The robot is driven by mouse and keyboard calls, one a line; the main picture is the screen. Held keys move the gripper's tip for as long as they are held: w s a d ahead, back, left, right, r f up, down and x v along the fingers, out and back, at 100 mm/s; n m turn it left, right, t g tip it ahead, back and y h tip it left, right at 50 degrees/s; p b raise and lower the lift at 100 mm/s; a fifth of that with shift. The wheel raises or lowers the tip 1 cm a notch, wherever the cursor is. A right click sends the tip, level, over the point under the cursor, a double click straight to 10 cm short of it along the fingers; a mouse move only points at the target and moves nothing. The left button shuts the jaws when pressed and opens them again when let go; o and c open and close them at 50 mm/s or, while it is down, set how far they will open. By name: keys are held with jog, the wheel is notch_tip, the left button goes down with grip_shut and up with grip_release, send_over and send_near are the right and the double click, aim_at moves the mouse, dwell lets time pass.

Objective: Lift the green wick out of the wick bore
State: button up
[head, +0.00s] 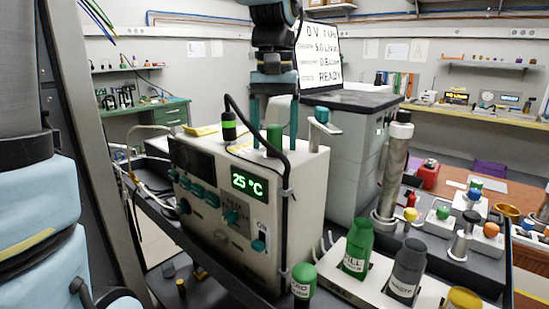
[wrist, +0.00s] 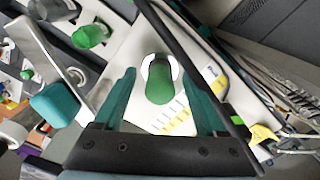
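The green wick (head: 274,141) stands upright on top of the white instrument box (head: 312,167). In the wrist view the green wick (wrist: 160,82) rises from a round opening, the wick bore (wrist: 147,66), whose rim partly shows around it. My gripper (head: 274,138) points down over the box, with one finger on each side of the wick. In the wrist view my gripper (wrist: 161,75) is open, and gaps show between the wick and both fingers. The wick's lower part inside the bore is hidden.
A black cable (head: 291,160) arches close to my gripper and down the box's front. A metal cylinder (head: 393,172), a green bottle (head: 357,247) and a grey bottle (head: 406,270) stand right.

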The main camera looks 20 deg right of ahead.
grip_shut()
dwell(0.4)
jog(key=shift+r, duration=0.1)
